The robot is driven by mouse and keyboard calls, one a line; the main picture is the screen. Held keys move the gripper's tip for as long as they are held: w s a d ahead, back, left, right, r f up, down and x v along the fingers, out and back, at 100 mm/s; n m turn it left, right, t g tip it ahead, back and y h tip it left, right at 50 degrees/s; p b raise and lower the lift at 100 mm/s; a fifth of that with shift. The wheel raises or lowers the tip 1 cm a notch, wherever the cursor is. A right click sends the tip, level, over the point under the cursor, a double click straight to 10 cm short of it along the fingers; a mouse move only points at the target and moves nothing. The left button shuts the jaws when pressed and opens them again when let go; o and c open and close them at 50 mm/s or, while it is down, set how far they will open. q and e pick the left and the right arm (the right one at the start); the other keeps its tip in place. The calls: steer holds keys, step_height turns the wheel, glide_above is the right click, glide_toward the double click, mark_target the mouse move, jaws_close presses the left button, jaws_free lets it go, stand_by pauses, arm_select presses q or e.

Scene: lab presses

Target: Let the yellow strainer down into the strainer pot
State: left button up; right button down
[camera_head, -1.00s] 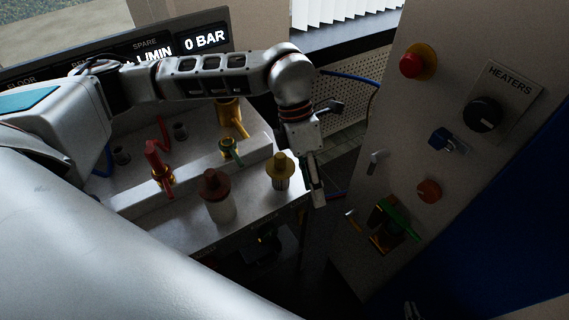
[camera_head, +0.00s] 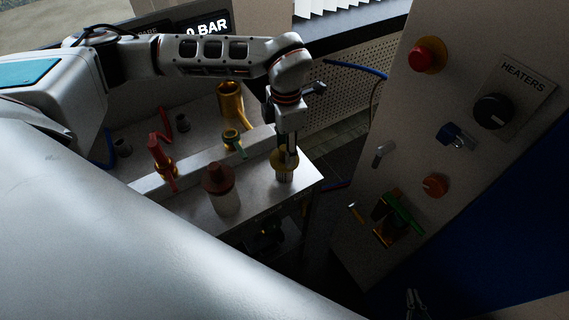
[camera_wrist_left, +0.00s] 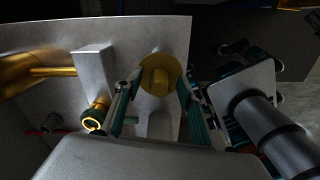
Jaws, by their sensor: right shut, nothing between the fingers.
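The yellow strainer (camera_head: 284,173) stands upright on the front right end of the grey bench, its yellow flange and knob on top. It also shows in the left wrist view (camera_wrist_left: 160,76) as a yellow disc with a knob. My left gripper (camera_head: 286,153) is open just above it, pointing down. In the left wrist view its fingers (camera_wrist_left: 161,92) are spread either side of the disc; contact cannot be told. A brass pot (camera_head: 230,98), probably the strainer pot, stands further back on the bench. My right gripper (camera_head: 415,303) is shut and empty at the bottom edge.
A strainer with a dark red cap (camera_head: 220,190) stands left of the yellow one. A red-handled valve (camera_head: 161,160) and a green-handled brass fitting (camera_head: 232,140) stand behind. The heater panel (camera_head: 450,130) rises at the right, beyond a gap.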

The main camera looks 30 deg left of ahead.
arm_select(q)
steer(key=shift+f, duration=0.45)
steer(key=shift+c, duration=0.5)
jaws_close()
steer(key=shift+r, duration=0.1)
